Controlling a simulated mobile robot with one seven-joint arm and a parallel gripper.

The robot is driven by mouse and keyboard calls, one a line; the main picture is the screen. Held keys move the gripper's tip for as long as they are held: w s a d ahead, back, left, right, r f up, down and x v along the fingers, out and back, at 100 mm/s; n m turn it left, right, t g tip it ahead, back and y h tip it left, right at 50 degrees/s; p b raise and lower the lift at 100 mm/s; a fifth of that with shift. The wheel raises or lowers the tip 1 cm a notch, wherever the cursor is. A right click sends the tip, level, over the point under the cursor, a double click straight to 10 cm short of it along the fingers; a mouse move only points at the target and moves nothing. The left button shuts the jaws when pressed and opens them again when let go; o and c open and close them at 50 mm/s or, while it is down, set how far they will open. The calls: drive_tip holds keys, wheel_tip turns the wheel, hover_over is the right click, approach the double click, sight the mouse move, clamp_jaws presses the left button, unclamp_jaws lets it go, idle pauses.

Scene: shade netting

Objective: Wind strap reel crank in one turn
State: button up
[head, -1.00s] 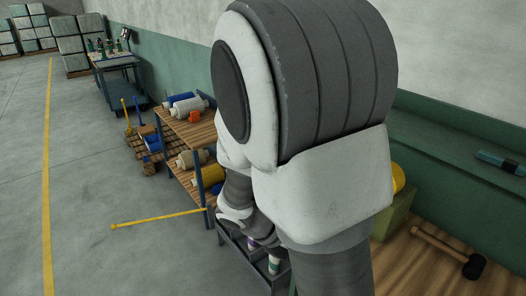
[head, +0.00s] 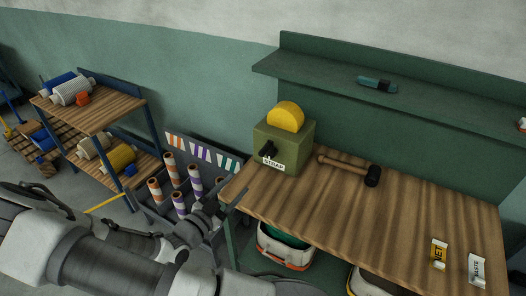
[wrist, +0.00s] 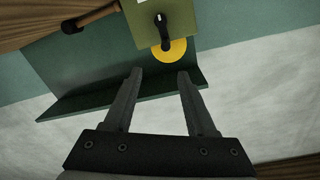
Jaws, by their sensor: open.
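The strap reel is an olive-green box (head: 284,146) with a yellow disc (head: 286,116) rising from its top and a white "STRAP" label. It stands at the left end of the wooden bench. Its black crank (head: 268,149) is on the front face. In the wrist view, the box (wrist: 178,22), the disc (wrist: 171,51) and the crank (wrist: 162,22) show beyond the fingertips. My gripper (wrist: 159,74) is open and empty, apart from the reel. In the head view, it (head: 232,202) is low, left of the bench's left end.
A mallet (head: 345,168) lies on the bench (head: 330,212) right of the reel. A teal tool (head: 377,84) lies on the shelf above. A rack of striped rolls (head: 157,190) stands left of the bench. Bags (head: 284,250) sit underneath. The bench's middle is clear.

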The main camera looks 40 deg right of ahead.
sight(260, 155)
drive_tip(key=shift+n+t, duration=0.3)
drive_tip(key=shift+n, duration=0.6)
drive_tip(key=x, duration=1.7)
drive_tip(key=shift+w+d+f, duration=0.1)
drive_tip(key=shift+w+d, duration=0.2)
drive_tip(key=shift+w, duration=0.05)
clamp_jaws()
